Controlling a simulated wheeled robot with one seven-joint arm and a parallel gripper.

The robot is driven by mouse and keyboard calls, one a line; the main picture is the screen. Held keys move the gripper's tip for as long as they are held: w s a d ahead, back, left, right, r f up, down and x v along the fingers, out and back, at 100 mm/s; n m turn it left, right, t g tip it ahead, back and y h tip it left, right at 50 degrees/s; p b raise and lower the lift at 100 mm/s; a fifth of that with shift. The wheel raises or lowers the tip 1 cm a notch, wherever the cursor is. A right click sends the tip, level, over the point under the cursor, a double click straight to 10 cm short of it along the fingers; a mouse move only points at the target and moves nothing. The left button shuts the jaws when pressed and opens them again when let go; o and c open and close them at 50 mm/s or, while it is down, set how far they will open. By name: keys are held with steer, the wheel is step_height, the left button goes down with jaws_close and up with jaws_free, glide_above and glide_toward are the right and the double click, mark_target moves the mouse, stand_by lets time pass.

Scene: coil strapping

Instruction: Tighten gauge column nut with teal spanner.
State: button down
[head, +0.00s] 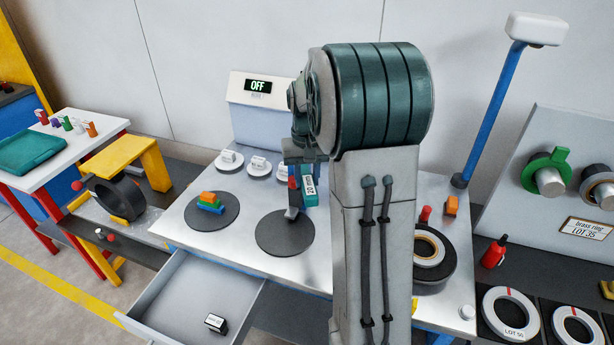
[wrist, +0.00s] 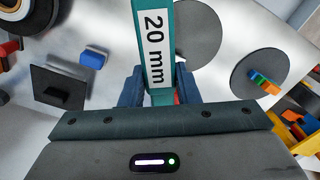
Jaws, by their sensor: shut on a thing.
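The teal spanner, labelled 20 mm (wrist: 155,45), is in my gripper (wrist: 158,92), whose fingers close on it from both sides in the wrist view. In the head view the spanner (head: 309,190) hangs below my gripper (head: 297,172) over the worktable, near an empty dark disc. A blue column (head: 488,115) with a white head stands at the table's back right, with a dark collar (head: 460,181) at its foot. I cannot tell whether this is the gauge column, and no nut is clearly visible. My arm hides the table's middle right.
Coloured bricks (head: 210,203) lie on a dark disc at left. An open drawer (head: 190,295) juts out in front, holding a small black item (head: 215,323). A box reading OFF (head: 262,105) stands at the back. A black square plate (wrist: 60,88) and blue block (wrist: 93,57) show in the wrist view.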

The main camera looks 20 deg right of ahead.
mark_target(304, 171)
steer(key=shift+w, duration=0.2)
steer(key=shift+w+d+p, duration=0.15)
steer(key=shift+w+p, duration=0.15)
steer(key=shift+w, duration=0.05)
steer(key=shift+w+d+p, duration=0.25)
steer(key=shift+w+p, duration=0.1)
steer(key=shift+w, duration=0.35)
steer(key=shift+w+d+p, duration=0.2)
steer(key=shift+w+p, duration=0.1)
steer(key=shift+w, duration=0.4)
stand_by(1.0)
stand_by(0.5)
steer(key=shift+w+a+m, duration=0.25)
steer(key=shift+a+m, duration=0.3)
steer(key=shift+m, duration=0.05)
steer(key=shift+w+a+m, duration=0.2)
steer(key=shift+a+m, duration=0.35)
steer(key=shift+m, duration=0.05)
steer(key=shift+w+a+m+p, duration=0.6)
steer(key=shift+a+m, duration=0.35)
steer(key=shift+m, duration=0.25)
